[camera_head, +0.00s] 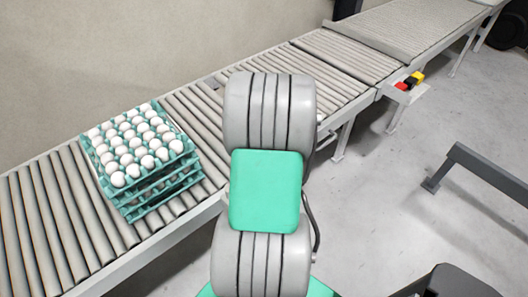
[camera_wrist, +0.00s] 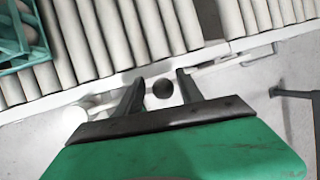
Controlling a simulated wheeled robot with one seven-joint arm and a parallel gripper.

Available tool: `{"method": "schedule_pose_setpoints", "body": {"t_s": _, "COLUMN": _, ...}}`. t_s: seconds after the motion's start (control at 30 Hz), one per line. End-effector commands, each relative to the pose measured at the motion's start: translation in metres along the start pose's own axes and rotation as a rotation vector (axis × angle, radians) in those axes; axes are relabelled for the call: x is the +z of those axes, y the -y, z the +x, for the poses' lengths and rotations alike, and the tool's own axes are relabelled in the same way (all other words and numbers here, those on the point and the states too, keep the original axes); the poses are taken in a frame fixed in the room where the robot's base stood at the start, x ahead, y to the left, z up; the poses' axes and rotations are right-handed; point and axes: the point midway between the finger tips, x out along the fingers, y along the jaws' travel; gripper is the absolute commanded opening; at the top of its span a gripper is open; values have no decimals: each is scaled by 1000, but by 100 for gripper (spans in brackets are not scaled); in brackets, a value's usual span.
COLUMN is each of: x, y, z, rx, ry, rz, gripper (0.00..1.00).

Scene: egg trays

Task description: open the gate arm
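My gripper (camera_wrist: 160,82) shows in the wrist view, at the near edge of the roller conveyor. Its two dark fingers are apart. A dark round knob (camera_wrist: 163,89) shows between the fingers. It may be the handle of the gate arm, but I cannot tell whether the fingers touch it. A pale bar (camera_wrist: 205,67) runs along the conveyor edge beside the fingers; I cannot tell if it belongs to the gate arm. In the head view my own arm hides the gripper and that part of the conveyor edge.
A stack of teal trays (camera_head: 158,190) with white eggs stands on the conveyor (camera_head: 190,105) at left. A red and yellow control box (camera_head: 408,83) is fixed to the conveyor side. A dark grey frame (camera_head: 485,170) stands at right. Floor between is clear.

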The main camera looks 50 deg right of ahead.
Motion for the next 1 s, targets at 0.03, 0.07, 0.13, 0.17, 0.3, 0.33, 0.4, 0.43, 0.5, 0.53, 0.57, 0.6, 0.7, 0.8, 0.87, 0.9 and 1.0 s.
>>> {"method": "schedule_pose_setpoints", "body": {"t_s": 0.03, "x": 0, "y": 0, "z": 0, "rx": 0, "ry": 0, "rz": 0, "gripper": 49}}
{"method": "schedule_pose_setpoints", "body": {"t_s": 0.07, "x": 0, "y": 0, "z": 0, "rx": 0, "ry": 0, "rz": 0, "gripper": 52}}
{"method": "schedule_pose_setpoints", "body": {"t_s": 0.13, "x": 0, "y": 0, "z": 0, "rx": -1, "ry": 0, "rz": 0, "gripper": 52}}
{"method": "schedule_pose_setpoints", "body": {"t_s": 0.17, "x": 0, "y": 0, "z": 0, "rx": -1, "ry": 0, "rz": 0, "gripper": 52}}
{"method": "schedule_pose_setpoints", "body": {"t_s": 0.3, "x": 0, "y": 0, "z": -1, "rx": -1, "ry": 1, "rz": 0, "gripper": 52}}
{"method": "schedule_pose_setpoints", "body": {"t_s": 0.33, "x": 1, "y": 1, "z": -2, "rx": -1, "ry": 1, "rz": 0, "gripper": 52}}
{"method": "schedule_pose_setpoints", "body": {"t_s": 0.4, "x": 1, "y": 1, "z": -8, "rx": -3, "ry": 2, "rz": 0, "gripper": 52}}
{"method": "schedule_pose_setpoints", "body": {"t_s": 0.43, "x": 1, "y": 1, "z": -13, "rx": -4, "ry": 4, "rz": 0, "gripper": 52}}
{"method": "schedule_pose_setpoints", "body": {"t_s": 0.5, "x": 1, "y": 2, "z": -27, "rx": -5, "ry": 6, "rz": 0, "gripper": 52}}
{"method": "schedule_pose_setpoints", "body": {"t_s": 0.53, "x": 1, "y": 2, "z": -33, "rx": -5, "ry": 5, "rz": 0, "gripper": 52}}
{"method": "schedule_pose_setpoints", "body": {"t_s": 0.57, "x": 1, "y": 2, "z": -40, "rx": -5, "ry": 5, "rz": 0, "gripper": 52}}
{"method": "schedule_pose_setpoints", "body": {"t_s": 0.6, "x": 1, "y": 2, "z": -48, "rx": -5, "ry": 5, "rz": 0, "gripper": 52}}
{"method": "schedule_pose_setpoints", "body": {"t_s": 0.7, "x": 0, "y": 1, "z": -66, "rx": -4, "ry": 4, "rz": 0, "gripper": 52}}
{"method": "schedule_pose_setpoints", "body": {"t_s": 0.8, "x": 0, "y": 1, "z": -76, "rx": -2, "ry": 2, "rz": 0, "gripper": 52}}
{"method": "schedule_pose_setpoints", "body": {"t_s": 0.87, "x": 0, "y": 0, "z": -78, "rx": -1, "ry": 0, "rz": 0, "gripper": 52}}
{"method": "schedule_pose_setpoints", "body": {"t_s": 0.9, "x": -1, "y": 0, "z": -79, "rx": 0, "ry": 0, "rz": 0, "gripper": 52}}
{"method": "schedule_pose_setpoints", "body": {"t_s": 1.0, "x": 0, "y": 0, "z": -79, "rx": 0, "ry": 0, "rz": 0, "gripper": 52}}
